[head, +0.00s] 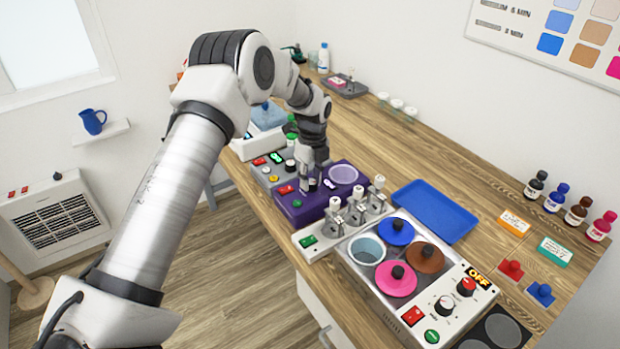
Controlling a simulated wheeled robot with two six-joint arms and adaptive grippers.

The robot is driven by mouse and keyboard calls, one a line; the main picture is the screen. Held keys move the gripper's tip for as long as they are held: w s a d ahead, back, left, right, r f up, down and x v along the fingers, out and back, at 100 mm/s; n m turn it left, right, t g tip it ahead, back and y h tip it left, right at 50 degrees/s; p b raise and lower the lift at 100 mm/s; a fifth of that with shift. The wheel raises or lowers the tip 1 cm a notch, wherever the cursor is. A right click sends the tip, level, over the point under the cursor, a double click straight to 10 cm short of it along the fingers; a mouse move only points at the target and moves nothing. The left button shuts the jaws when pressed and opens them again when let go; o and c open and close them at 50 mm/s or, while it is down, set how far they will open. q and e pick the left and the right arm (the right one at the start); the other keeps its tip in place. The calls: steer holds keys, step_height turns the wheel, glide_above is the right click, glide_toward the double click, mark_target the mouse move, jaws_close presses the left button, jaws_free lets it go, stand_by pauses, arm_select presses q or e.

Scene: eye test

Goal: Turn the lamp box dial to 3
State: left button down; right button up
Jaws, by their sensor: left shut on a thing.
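A purple box (349,180) with a pale round disc (343,174) on top, which looks like the lamp box, stands on the wooden bench. A red switch (286,189) and a green button (297,203) are on its left side. My left gripper (310,187) reaches down from above to the left part of this box. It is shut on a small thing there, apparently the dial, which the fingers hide. I cannot read the dial's setting. My right gripper is not in view.
A grey box with knobs and a red switch (259,161) stands just behind. A rack with several white-topped levers (307,241) stands close in front, then a bath (391,310) with coloured lids. A blue tray (434,209) lies to the right.

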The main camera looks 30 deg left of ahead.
mark_target(313, 181)
arm_select(q)
steer(key=shift+s+d+f+m, duration=0.1)
steer(key=shift+f+m, duration=0.05)
steer(key=shift+m, duration=0.95)
steer(key=shift+s+d+f+m, duration=0.1)
steer(key=shift+f+m, duration=0.05)
steer(key=shift+m, duration=0.95)
steer(key=c, duration=0.8)
jaws_free()
steer(key=shift+w, duration=0.1)
steer(key=shift+w+r, duration=0.1)
steer(key=shift+a+r, duration=0.1)
steer(key=shift+r, duration=0.3)
step_height(313, 181, up, 11)
steer(key=shift+w, duration=0.2)
